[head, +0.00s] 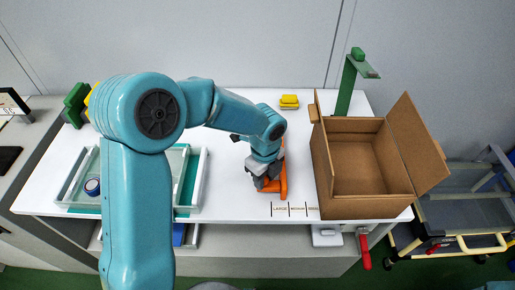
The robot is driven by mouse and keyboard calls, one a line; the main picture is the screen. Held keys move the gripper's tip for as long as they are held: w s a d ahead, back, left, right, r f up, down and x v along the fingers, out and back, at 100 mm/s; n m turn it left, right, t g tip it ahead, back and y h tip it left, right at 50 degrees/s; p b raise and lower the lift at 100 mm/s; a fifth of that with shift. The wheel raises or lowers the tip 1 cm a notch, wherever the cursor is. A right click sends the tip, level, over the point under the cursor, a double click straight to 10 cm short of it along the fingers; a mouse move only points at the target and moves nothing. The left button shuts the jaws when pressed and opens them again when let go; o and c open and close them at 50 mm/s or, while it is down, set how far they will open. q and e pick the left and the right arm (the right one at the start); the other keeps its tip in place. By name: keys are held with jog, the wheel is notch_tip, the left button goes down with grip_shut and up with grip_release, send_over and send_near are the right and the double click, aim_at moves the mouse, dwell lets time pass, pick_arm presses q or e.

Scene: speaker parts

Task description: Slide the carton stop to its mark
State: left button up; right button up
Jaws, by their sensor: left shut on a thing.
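The orange carton stop (284,183) is on the white table, left of the open cardboard carton. My left gripper (266,183) reaches down to it and is shut on it. My gripper and wrist hide part of the stop. Labelled marks lie along the table's front edge: "LARGE" (280,209), "MEDIUM" (298,209) and a third (313,209) partly cut off by the carton. The stop's near end is just above the "LARGE" mark. My right gripper is not in view.
The open, empty carton (347,208) stands at the right with its flaps spread. A green post (346,88) rises behind it. A pale tray (199,180) is at the left, partly behind my arm. A red-handled clamp (364,250) hangs at the front edge.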

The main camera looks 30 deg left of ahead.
aim_at(284, 182)
pick_arm(q)
jog(key=shift+w+d+f+p, duration=0.1)
jog(key=shift+w+d, duration=0.4)
jog(key=shift+d, duration=0.3)
jog(key=shift+w+d+r+p, duration=0.15)
jog(key=shift+w+d, duration=0.3)
jog(key=shift+d, duration=0.35)
jog(key=shift+w+d+f+p, duration=0.15)
jog(key=shift+w+d, duration=0.35)
jog(key=shift+d, duration=0.3)
jog(key=o, duration=1.1)
jog(key=shift+o, duration=0.2)
notch_tip(284, 182, up, 16)
jog(key=shift+r, duration=0.2)
